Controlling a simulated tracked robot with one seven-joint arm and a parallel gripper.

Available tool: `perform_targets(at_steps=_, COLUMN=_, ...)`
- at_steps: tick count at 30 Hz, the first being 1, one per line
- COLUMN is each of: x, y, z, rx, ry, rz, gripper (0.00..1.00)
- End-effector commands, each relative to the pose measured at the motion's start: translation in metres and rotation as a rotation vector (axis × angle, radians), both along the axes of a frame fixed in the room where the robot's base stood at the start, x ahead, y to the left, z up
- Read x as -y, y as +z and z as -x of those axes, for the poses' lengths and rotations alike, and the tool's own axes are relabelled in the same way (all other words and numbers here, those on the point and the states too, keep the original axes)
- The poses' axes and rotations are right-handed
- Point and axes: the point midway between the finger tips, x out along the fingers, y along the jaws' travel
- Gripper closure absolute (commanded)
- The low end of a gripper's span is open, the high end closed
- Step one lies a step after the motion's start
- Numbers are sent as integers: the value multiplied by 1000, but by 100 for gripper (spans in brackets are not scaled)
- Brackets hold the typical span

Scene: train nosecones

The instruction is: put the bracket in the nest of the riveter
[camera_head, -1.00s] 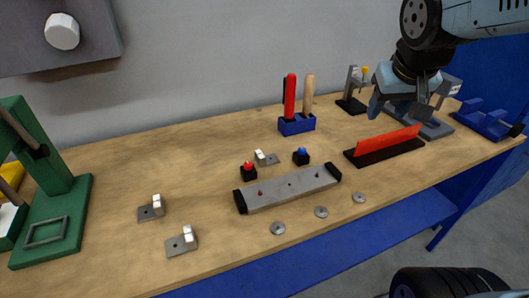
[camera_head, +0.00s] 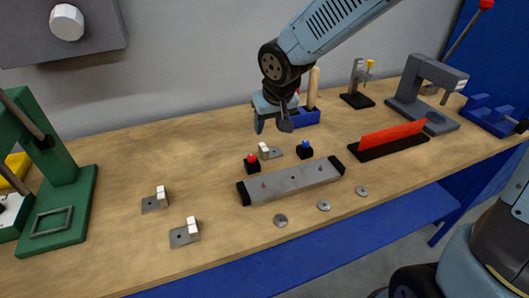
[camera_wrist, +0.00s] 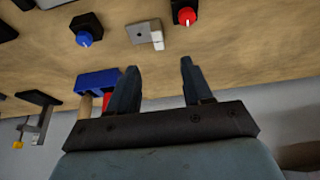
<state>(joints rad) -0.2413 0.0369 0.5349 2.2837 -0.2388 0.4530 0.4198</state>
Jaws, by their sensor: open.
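Three small grey metal brackets with white upright blocks lie on the bench: one at the middle (camera_head: 272,153), one at the left (camera_head: 153,203) and one near the front left (camera_head: 183,237). The middle bracket also shows in the wrist view (camera_wrist: 145,32), beyond the fingertips. My gripper (camera_head: 272,124) is open and empty, above and behind the middle bracket; its two fingers show apart in the wrist view (camera_wrist: 158,68). A green press (camera_head: 75,200) at the far left, which seems to be the riveter, has a rectangular frame like a nest (camera_head: 52,222) on its base; the frame looks empty.
A red button (camera_head: 252,164) and a blue button (camera_head: 305,150) flank the middle bracket. A blue tool holder (camera_head: 307,118) stands behind. A grey press (camera_head: 425,95) stands right.

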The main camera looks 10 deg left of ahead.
Motion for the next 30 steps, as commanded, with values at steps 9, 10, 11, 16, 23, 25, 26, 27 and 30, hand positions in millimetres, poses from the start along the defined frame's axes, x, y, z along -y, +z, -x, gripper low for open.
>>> perform_targets(at_steps=9, x=-8, y=-41, z=-13, rx=-3, ry=2, rz=2, gripper=50)
perform_targets(at_steps=10, x=-10, y=-44, z=-14, rx=-3, ry=4, rz=1, gripper=50)
perform_targets(at_steps=11, x=-10, y=-48, z=-16, rx=-3, ry=4, rz=1, gripper=50)
perform_targets(at_steps=16, x=-13, y=-64, z=-22, rx=-2, ry=1, rz=1, gripper=50)
perform_targets(at_steps=23, x=-15, y=-72, z=-25, rx=0, ry=2, rz=1, gripper=50)
perform_targets(at_steps=25, x=-15, y=-78, z=-27, rx=-2, ry=1, rz=1, gripper=50)
perform_targets(at_steps=26, x=-15, y=-81, z=-28, rx=-1, ry=2, rz=2, gripper=50)
perform_targets(at_steps=27, x=-16, y=-86, z=-30, rx=-3, ry=2, rz=1, gripper=50)
perform_targets(at_steps=30, x=-18, y=-98, z=-34, rx=-3, ry=2, rz=1, gripper=50)
